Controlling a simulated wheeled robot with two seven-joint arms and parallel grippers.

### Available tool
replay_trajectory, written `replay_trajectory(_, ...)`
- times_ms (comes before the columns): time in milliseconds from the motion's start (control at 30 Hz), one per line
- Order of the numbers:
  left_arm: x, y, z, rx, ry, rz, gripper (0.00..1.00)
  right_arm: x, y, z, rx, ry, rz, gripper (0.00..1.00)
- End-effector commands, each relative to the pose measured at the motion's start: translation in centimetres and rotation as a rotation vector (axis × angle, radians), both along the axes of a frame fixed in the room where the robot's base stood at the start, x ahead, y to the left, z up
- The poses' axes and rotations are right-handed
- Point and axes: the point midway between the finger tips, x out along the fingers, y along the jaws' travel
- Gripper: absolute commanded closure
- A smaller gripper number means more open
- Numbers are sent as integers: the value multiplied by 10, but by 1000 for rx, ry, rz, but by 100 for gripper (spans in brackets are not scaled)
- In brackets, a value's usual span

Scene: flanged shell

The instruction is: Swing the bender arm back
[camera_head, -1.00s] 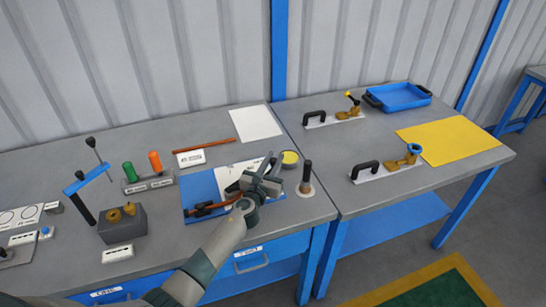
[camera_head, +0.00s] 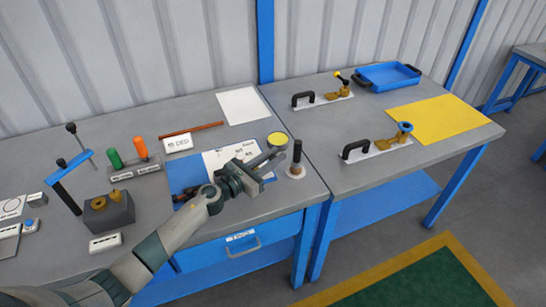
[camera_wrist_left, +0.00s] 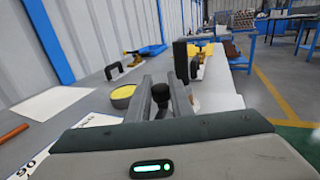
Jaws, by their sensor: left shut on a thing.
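My left gripper (camera_head: 273,163) is low over the front right of the left bench, beside a blue mat (camera_head: 186,171). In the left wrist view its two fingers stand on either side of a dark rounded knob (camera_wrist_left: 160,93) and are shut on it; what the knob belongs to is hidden. The likely bender is at the far left: a blue arm (camera_head: 70,167) with black knobs and a dark post, beside a grey block (camera_head: 110,212) with two brass pieces. My left gripper is well to the right of it and apart. My right gripper is not in view.
A black post (camera_head: 297,152) and a yellow disc (camera_head: 278,139) stand close to my left gripper. Green and orange handles (camera_head: 140,148) stand in a rack. The right bench holds black-handled plates, a blue tray (camera_head: 388,76) and a yellow sheet (camera_head: 445,119).

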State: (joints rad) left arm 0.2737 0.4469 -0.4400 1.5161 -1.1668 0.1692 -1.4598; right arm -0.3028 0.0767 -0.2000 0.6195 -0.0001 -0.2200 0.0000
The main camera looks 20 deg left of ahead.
Motion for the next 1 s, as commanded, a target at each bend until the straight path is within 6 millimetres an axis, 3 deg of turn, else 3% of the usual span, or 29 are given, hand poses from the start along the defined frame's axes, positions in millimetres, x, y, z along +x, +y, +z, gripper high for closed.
replay_trajectory(200,-2,-2,-2,-1,3,-5,100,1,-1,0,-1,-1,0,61)
replay_trajectory(233,-2,-2,-2,-1,3,-5,73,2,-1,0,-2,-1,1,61)
replay_trajectory(300,-2,-2,-2,-1,3,-5,61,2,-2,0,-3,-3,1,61)
replay_trajectory(733,-4,1,-1,1,1,-2,61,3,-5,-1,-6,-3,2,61)
replay_trajectory(1000,-30,16,-3,2,2,-3,61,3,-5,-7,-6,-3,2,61)
